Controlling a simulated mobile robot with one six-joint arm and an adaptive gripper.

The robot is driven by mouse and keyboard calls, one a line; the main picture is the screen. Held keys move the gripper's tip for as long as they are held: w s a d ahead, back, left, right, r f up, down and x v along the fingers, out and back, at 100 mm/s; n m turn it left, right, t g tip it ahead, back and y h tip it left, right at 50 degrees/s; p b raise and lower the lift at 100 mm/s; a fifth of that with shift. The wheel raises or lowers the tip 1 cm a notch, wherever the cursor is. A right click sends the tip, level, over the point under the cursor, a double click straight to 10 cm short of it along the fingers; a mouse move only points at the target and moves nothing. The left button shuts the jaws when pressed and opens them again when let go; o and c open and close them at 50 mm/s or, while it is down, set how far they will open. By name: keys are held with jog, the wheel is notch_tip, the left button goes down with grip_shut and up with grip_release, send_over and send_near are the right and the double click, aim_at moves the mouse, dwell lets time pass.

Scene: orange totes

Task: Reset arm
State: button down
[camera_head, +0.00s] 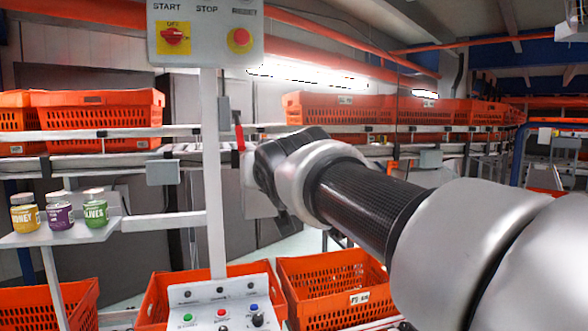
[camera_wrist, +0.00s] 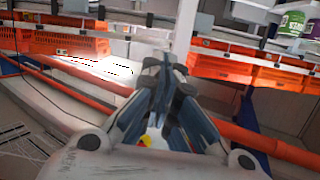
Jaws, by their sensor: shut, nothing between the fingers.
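My arm reaches in from the lower right of the head view, with its dark end part near the middle of the frame. My gripper (camera_wrist: 170,68) shows in the wrist view with its fingers closed together and nothing between them. The gripper is in free air, apart from the shelves and jars.
A control panel (camera_head: 205,32) on a white post stands left of my arm. A button box (camera_head: 205,308) is below. Three jars, including a green one (camera_head: 95,208), stand on a small shelf (camera_head: 60,236). Orange totes (camera_head: 345,108) line the racks; another tote (camera_head: 330,275) is below my arm.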

jog(key=shift+w, duration=0.2)
jog(key=s+d+f+m+g+h, duration=0.2)
jog(key=s+d+f+g+h, duration=0.2)
jog(key=s+d+f, duration=1.05)
jog(key=s+d+f+g, duration=0.3)
jog(key=s+d+f, duration=0.1)
jog(key=s+f, duration=0.5)
jog(key=s+d+f+m+g+h, duration=0.1)
jog(key=s+d+f+g, duration=0.2)
jog(key=s+f, duration=0.7)
jog(key=shift+s+d+f, duration=0.2)
jog(key=shift+s+d, duration=0.6)
jog(key=shift+d, duration=0.35)
